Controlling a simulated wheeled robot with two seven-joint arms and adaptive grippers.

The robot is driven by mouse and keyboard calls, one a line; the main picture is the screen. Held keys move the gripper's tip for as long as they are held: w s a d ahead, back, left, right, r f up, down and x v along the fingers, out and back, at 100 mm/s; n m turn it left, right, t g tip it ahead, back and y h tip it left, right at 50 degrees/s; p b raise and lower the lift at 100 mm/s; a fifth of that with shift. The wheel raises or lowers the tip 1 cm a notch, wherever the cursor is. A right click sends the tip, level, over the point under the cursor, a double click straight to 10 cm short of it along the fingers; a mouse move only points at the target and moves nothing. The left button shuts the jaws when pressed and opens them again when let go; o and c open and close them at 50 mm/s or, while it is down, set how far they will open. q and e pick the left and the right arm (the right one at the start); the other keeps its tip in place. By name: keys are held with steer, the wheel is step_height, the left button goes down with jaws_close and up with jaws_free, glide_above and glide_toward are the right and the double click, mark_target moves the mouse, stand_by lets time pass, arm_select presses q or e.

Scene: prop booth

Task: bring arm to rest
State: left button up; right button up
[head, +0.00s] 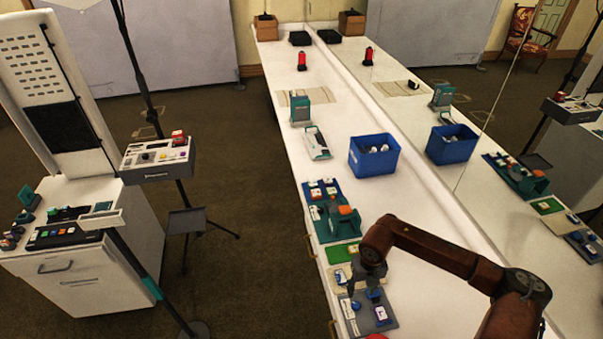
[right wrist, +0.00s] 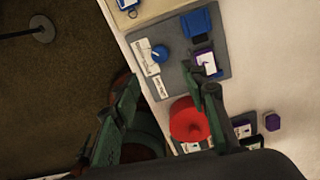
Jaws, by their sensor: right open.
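My right arm (head: 430,248) is reddish brown and reaches in from the lower right over the long white table. My right gripper (head: 367,280) hangs above the near left part of the table, over a grey mat (head: 388,325). In the right wrist view the two dark green fingers of my right gripper (right wrist: 165,112) stand wide apart with nothing between them held. A red round object (right wrist: 187,120) shows just beside one finger, and I cannot tell whether they touch. My left gripper is in neither view.
The grey mat holds a blue knob (right wrist: 159,54) and a blue block (right wrist: 198,24). A purple cube (right wrist: 272,121) lies nearby. Farther along stand a green-and-orange device (head: 343,222) and a blue bin (head: 366,165). A mirror lines the table's right side.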

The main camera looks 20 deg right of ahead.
mark_target(356, 305)
step_height(356, 305, down, 11)
steer(key=shift+r, duration=0.1)
stand_by(0.3)
